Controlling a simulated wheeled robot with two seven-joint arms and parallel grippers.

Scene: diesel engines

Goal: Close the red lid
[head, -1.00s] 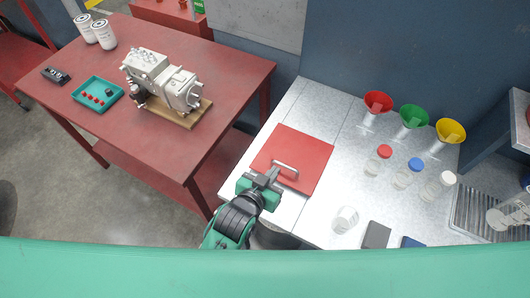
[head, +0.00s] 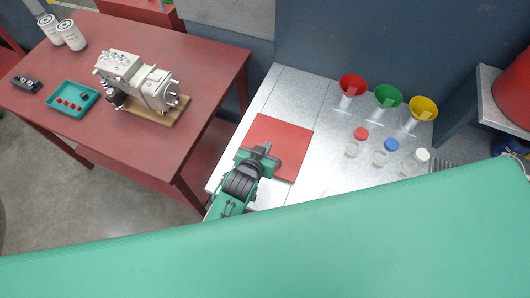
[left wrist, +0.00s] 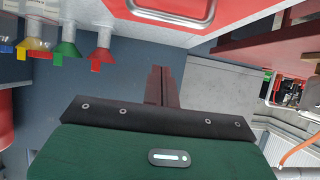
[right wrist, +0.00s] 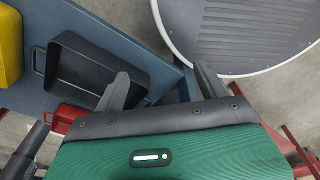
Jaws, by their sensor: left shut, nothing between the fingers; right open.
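The red lid (head: 283,135) is a flat square panel at the left part of the grey metal counter and looks level from above. Its metal handle (left wrist: 172,18) shows at the top of the left wrist view, and my gripper hides it in the head view. My left gripper (head: 262,151) is shut and empty over the near left part of the lid. In the left wrist view its closed fingers (left wrist: 160,78) point towards the lid; I cannot tell whether they touch it. My right gripper (right wrist: 160,75) is open and empty, away from the lid.
Red (head: 352,85), green (head: 388,96) and yellow (head: 423,108) funnels stand on the counter behind capped bottles (head: 385,152). A red table (head: 150,135) at left holds an engine part (head: 140,80) and a teal tray (head: 73,98). A black bin (right wrist: 95,75) lies near my right gripper.

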